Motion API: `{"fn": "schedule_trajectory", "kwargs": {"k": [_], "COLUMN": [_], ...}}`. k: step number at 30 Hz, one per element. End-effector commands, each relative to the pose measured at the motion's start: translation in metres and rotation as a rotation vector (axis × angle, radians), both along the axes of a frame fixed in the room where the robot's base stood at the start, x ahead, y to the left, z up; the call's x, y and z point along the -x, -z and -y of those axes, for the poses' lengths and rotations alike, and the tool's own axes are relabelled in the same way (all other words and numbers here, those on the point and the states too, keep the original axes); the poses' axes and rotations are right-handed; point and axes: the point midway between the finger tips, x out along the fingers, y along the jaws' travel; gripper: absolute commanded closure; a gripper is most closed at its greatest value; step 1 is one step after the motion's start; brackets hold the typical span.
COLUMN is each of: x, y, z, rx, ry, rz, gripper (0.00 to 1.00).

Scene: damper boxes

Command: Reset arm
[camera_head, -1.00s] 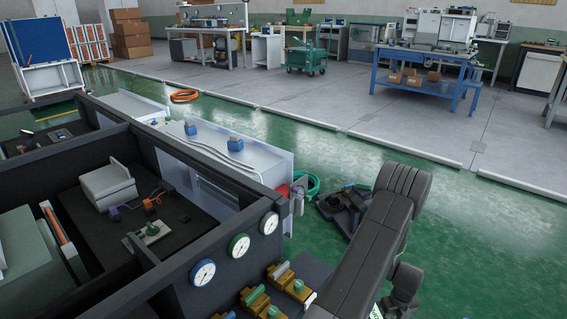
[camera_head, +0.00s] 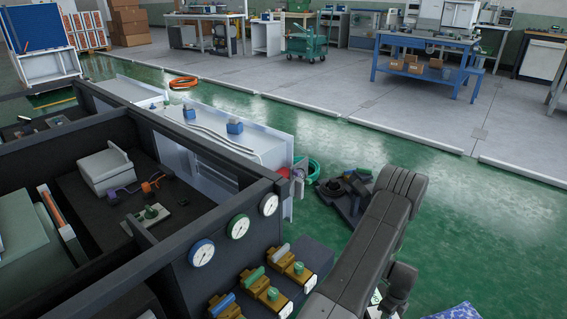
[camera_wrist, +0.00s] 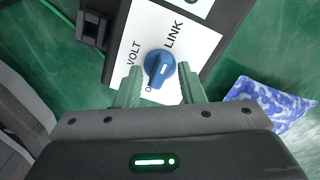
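My arm reaches in from the bottom right of the head view, where the gripper itself is not seen. In the wrist view my gripper (camera_wrist: 160,88) has its two green fingers spread apart, with nothing held between them. A blue rotary knob (camera_wrist: 160,67) on a white plate (camera_wrist: 187,38) marked VOLT and LINK shows beyond and between the fingertips. I cannot tell whether the fingers touch the knob or its plate.
A dark walled box (camera_head: 150,268) with round gauges and valve blocks (camera_head: 262,290) stands at the left. A blue and white patterned cushion (camera_wrist: 268,105) lies on the green floor. Dark parts (camera_head: 345,192) lie near a green hose. Open floor (camera_head: 480,230) is at the right.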

Motion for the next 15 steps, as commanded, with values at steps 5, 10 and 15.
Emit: {"fn": "schedule_trajectory", "kwargs": {"k": [5, 10, 15], "x": [-0.0001, -0.0001, -0.0002], "y": [-0.0001, -0.0002, -0.0003], "z": [0.0001, 0.0002, 0.0001], "rx": [0.000, 0.000, 0.000], "ry": [-0.144, -0.283, -0.423], "rz": [0.000, 0.000, 0.000], "gripper": [0.65, 0.65, 0.65]}}
